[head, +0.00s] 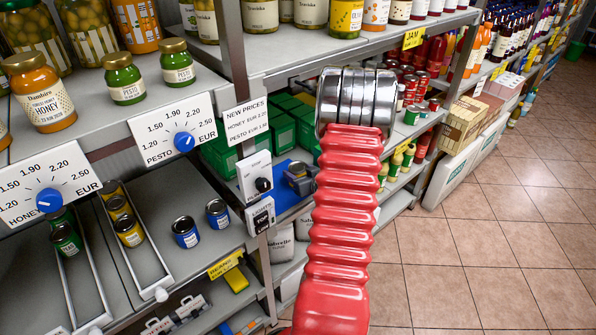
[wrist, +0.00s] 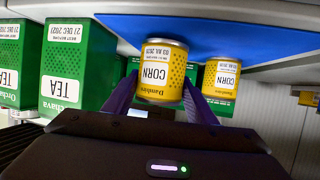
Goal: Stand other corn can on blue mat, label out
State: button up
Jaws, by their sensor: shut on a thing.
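My gripper (wrist: 163,98) is shut on a yellow corn can (wrist: 154,72), with a purple finger on each side. The wrist picture appears upside down, with the blue mat (wrist: 270,24) along its top. The held can's label faces the wrist camera. Its silver end overlaps the mat in the picture; I cannot tell whether it touches. Another yellow corn can (wrist: 222,79) is right of the held one, at the mat's edge, its label also facing the camera. In the head view part of the blue mat (head: 285,207) shows left of my red arm; the corn cans are not clearly visible there.
Green tea boxes (wrist: 66,68) stand left of the held can, close to it. In the head view a shelf post with a price sign (head: 246,120) and a light switch panel (head: 256,178) stands left of my arm. The tiled floor (head: 480,250) at right is clear.

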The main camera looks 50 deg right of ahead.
jog(key=shift+f, duration=0.4)
dwell(0.4)
jog(key=o, duration=1.3)
jog(key=shift+s, duration=0.15)
jog(key=v, duration=1.3)
jog(key=shift+s+a, duration=0.2)
